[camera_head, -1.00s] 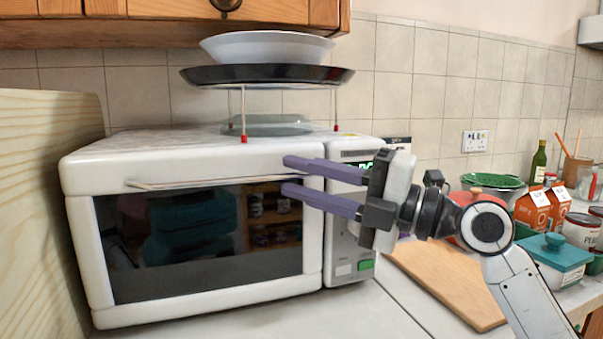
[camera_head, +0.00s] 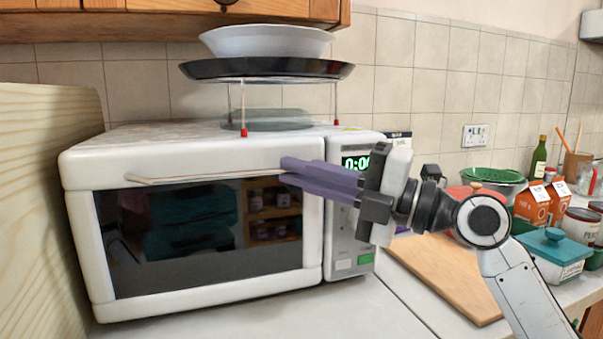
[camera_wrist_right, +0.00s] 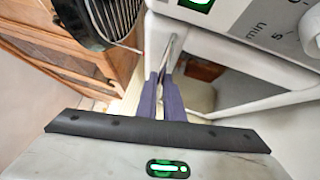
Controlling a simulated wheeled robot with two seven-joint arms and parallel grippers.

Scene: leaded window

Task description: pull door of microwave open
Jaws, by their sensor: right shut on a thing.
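The white microwave (camera_head: 190,146) stands on the counter. Its door has a dark window (camera_head: 180,240) and looks shut. A thin bar handle (camera_head: 190,178) runs along the door's upper edge, and it also shows in the right wrist view (camera_wrist_right: 172,48). My right gripper (camera_head: 284,172) comes in from the right, its purple fingers closed together on the handle's right end. In the right wrist view the fingers (camera_wrist_right: 165,80) meet at the handle. The handle's right end is hidden by the fingers. My left gripper is not in view.
A wire rack with a black tray (camera_head: 268,69) and a white bowl (camera_head: 266,44) stands on the microwave. A wooden panel (camera_head: 40,210) is close on the left. A chopping board (camera_head: 445,280), cartons and pots lie to the right. The counter in front is clear.

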